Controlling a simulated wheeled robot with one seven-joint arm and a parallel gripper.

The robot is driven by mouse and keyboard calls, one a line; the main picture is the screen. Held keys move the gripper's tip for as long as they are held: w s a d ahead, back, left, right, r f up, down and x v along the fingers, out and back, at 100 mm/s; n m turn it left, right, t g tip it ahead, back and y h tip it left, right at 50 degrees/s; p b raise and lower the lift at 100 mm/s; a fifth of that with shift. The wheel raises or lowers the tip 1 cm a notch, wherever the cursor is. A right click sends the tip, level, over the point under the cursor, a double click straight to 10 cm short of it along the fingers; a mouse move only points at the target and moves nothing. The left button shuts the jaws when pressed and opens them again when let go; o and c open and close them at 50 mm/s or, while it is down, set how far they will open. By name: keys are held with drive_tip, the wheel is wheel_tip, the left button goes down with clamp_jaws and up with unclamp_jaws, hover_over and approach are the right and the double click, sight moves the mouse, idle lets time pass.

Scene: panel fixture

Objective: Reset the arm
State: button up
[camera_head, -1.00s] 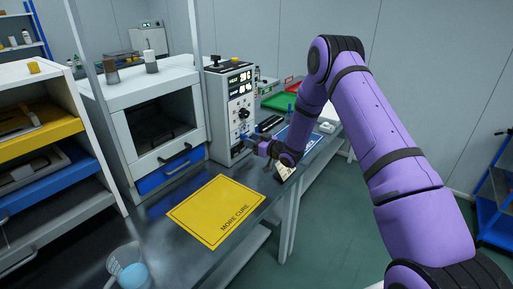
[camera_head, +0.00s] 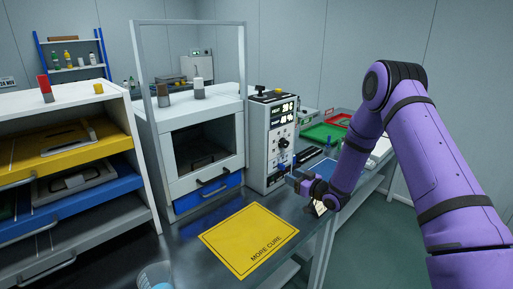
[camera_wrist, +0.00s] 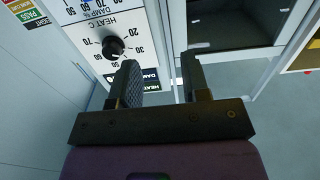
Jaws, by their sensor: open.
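My purple arm reaches from the right in the head view, and my gripper (camera_head: 294,178) is in front of the lower part of the control panel (camera_head: 272,150). In the wrist view my gripper (camera_wrist: 158,82) is open, with nothing between its two dark fingers. The panel's black HEAT C knob (camera_wrist: 113,47) is to the left of the left finger in that view, and no contact with it shows. Two lit displays (camera_head: 284,113) are on the panel's upper face. The lower labels in the wrist view are partly hidden by the fingers.
A white cabinet with a blue drawer (camera_head: 208,192) stands left of the panel. A yellow MORE CURE mat (camera_head: 248,240) lies on the metal bench. A shelf with yellow and blue trays (camera_head: 70,145) is at left. A green tray (camera_head: 322,133) is behind my arm.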

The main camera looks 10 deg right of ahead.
wheel_tip(320, 180, up, 14)
drive_tip(key=d+m+h, duration=0.1)
drive_tip(key=d+h, duration=0.1)
drive_tip(key=h, duration=0.3)
drive_tip(key=s+d+r+m+g+h, duration=0.1)
drive_tip(key=s+d+r+h, duration=0.1)
drive_tip(key=s+r, duration=0.4)
drive_tip(key=s+d+r+m+g+h, duration=0.1)
drive_tip(key=s+d+r+g+h, duration=0.15)
drive_tip(key=s+r, duration=0.35)
drive_tip(key=s+a+r+m+g, duration=0.1)
drive_tip(key=s+r+m+g, duration=0.1)
drive_tip(key=s, duration=1.6)
drive_tip(key=s+a+r+m+g, duration=0.1)
drive_tip(key=s+r+m+g, duration=0.1)
drive_tip(key=s, duration=1.6)
wheel_tip(320, 180, up, 2)
drive_tip(key=shift+r+g+h, duration=0.25)
drive_tip(key=shift+g+h, duration=0.2)
drive_tip(key=shift+g, duration=0.4)
